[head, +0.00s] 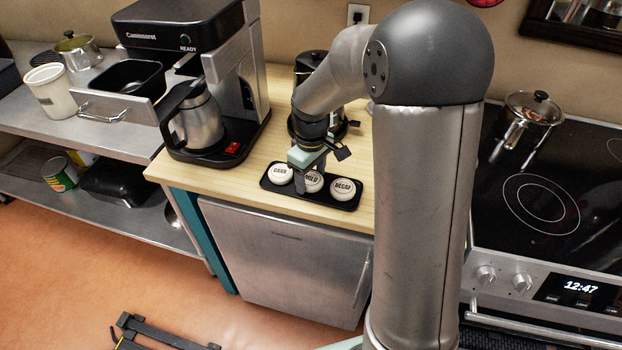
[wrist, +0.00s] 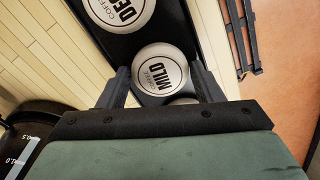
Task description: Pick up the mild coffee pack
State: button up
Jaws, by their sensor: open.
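The mild coffee pack (head: 312,182) is a round white pack marked MILD, in the middle of a black tray (head: 318,199) on the wooden counter. My gripper (head: 310,180) is over it, fingers pointing down. In the wrist view, the mild pack (wrist: 160,72) lies between the two open fingertips (wrist: 160,80), with one finger on each side. I cannot tell whether the fingers touch it. The dark pack (head: 280,174) is to its left and the decaf pack (head: 343,189) to its right. The decaf pack also shows in the wrist view (wrist: 120,10).
A coffee maker (head: 200,75) with a steel jug (head: 197,122) stands left of the tray. A black appliance (head: 309,68) stands behind my gripper, partly hidden. A stove (head: 560,160) is at the right. The counter's front edge is just before the tray.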

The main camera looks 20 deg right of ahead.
jog(key=shift+f, duration=0.1)
jog(key=shift+c, duration=0.3)
jog(key=c, duration=0.6)
jog(key=shift+o, duration=0.2)
